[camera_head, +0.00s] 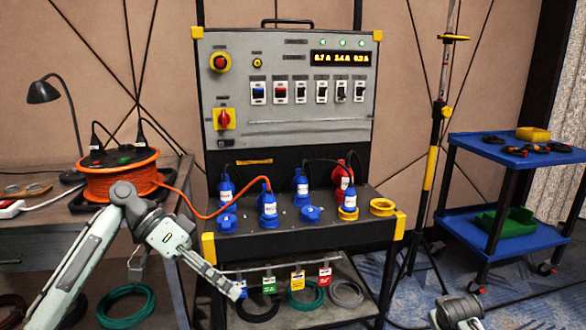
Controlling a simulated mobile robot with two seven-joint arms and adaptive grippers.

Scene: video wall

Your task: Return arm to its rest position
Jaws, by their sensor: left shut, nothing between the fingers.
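My left arm comes in from the lower left, bends at a raised elbow and slopes down to the right. My left gripper (233,290) is shut and empty, in front of the lower left of the power distribution panel (290,130). Its tips show in front of the lower shelf area, below the socket ledge; whether they touch anything is hard to tell. A grey and white part of my right arm shows at the bottom right edge; its gripper is out of view.
An orange cable reel (122,178) stands on the wooden table (180,172) behind my left arm. Its orange cable runs to a blue plug (267,204) on the ledge. Coloured tags (297,280) hang below. A tripod stand (432,160) and a blue cart (505,152) stand right.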

